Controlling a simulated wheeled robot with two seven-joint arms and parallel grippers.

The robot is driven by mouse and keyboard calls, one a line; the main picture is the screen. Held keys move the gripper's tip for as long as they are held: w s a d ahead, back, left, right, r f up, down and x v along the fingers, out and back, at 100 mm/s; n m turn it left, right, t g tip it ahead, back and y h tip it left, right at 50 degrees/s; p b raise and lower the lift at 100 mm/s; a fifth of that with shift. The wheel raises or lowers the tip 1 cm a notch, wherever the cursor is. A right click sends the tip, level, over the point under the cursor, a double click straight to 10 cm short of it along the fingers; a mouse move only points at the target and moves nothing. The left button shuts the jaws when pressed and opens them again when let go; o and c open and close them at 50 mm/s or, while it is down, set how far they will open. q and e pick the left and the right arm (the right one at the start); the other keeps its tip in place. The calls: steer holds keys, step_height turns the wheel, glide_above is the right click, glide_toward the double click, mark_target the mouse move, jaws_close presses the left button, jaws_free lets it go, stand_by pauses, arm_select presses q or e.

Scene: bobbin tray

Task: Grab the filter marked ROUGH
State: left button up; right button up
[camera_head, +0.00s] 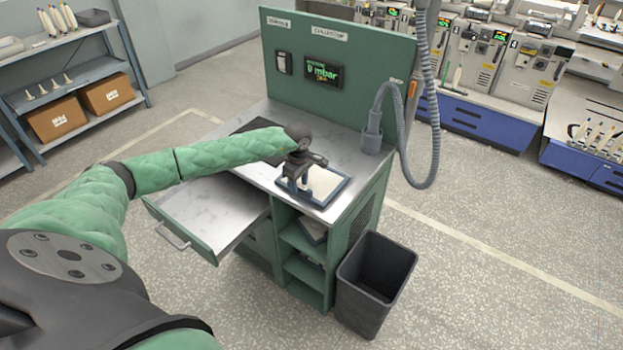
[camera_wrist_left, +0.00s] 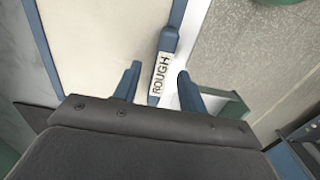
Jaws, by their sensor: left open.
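The filter marked ROUGH (camera_head: 327,183) lies flat on the metal bench top, near its front right corner. It has a cream panel in a blue frame. In the left wrist view, the filter's cream panel (camera_wrist_left: 100,40) fills the upper left, and a white label reading ROUGH (camera_wrist_left: 160,74) sits on its blue edge. My left gripper (camera_head: 296,190) is over the filter's near left part, open. In the wrist view, its two blue fingers stand either side of the label, with gaps on both sides. I cannot tell whether the fingertips reach below the edge. My right gripper is not in view.
The green bench has a back panel with a display (camera_head: 323,71), a pulled-out drawer (camera_head: 208,212) and open shelves below. A grey hose (camera_head: 437,110) hangs at its right. A dark bin (camera_head: 372,285) stands in front. A shelf with boxes (camera_head: 65,115) is at the left.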

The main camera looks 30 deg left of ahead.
arm_select(q)
steer(key=shift+f, duration=0.2)
steer(key=shift+c, duration=0.4)
jaws_close()
steer(key=shift+r, duration=0.1)
